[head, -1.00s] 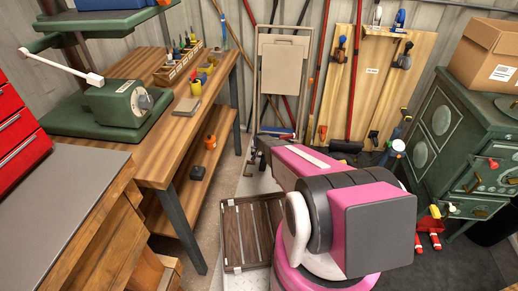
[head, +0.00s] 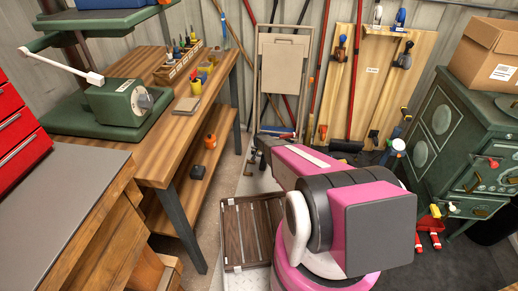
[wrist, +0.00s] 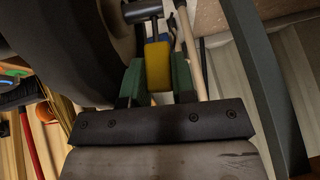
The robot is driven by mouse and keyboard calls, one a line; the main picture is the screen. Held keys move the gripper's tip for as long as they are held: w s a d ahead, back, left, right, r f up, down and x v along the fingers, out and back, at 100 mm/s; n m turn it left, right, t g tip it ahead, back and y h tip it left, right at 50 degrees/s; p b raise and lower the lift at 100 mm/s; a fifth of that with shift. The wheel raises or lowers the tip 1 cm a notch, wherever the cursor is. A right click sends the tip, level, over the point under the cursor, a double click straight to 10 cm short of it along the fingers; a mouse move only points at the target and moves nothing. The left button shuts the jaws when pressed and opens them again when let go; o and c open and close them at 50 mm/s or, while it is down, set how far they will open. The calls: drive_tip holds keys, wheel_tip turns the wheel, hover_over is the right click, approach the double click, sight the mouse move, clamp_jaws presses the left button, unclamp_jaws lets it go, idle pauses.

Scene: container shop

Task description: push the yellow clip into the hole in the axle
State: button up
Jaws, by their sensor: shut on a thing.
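The yellow clip (wrist: 157,66) is between the two green fingers of my gripper (wrist: 157,74) in the wrist view, and the gripper is shut on it. A dark grey rod (wrist: 143,10), which looks like the axle, lies just beyond the clip at the top of the view. A thin dark stem (wrist: 153,28) runs between the rod and the clip. I cannot see the hole, nor tell whether the stem is in it. In the head view my pink arm hides the clip and the gripper.
A large dark round thing (wrist: 75,45), perhaps a wheel, stands close left of my gripper in the wrist view. In the head view a wooden workbench (head: 165,170) stands at left, a green stove (head: 455,150) at right, and a slatted wooden crate (head: 250,225) on the floor.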

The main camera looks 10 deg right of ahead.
drive_tip(key=shift+w+a+f, duration=0.15)
drive_tip(key=shift+f, duration=1.55)
idle(2.0)
drive_tip(key=o, duration=1)
drive_tip(key=shift+c, duration=0.2)
drive_tip(key=shift+r, duration=0.1)
